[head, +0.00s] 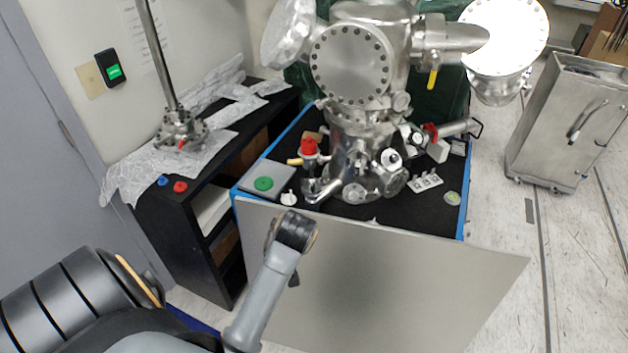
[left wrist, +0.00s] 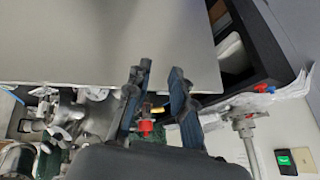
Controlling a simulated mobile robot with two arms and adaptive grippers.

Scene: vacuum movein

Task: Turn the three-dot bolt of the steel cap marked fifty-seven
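A large steel vacuum chamber stands on the black-topped table. Its round bolted steel flange cap (head: 351,63) faces me, and smaller steel caps sit lower down, one at the front (head: 355,192). No number fifty-seven and no three-dot bolt can be read at this size. My left gripper (left wrist: 161,78) has its two blue-grey fingers apart with nothing between them. In the head view the dark end of my left arm is in front of the table's front panel, apart from the chamber; its fingers cannot be made out there. My right gripper is in neither view.
The grey front panel (head: 385,285) hangs below the table edge. A red knob (head: 309,146), a green disc (head: 263,183) and a white block with holes (head: 425,182) are on the table. A black shelf (head: 190,225) stands at left, a steel cart (head: 565,125) at right.

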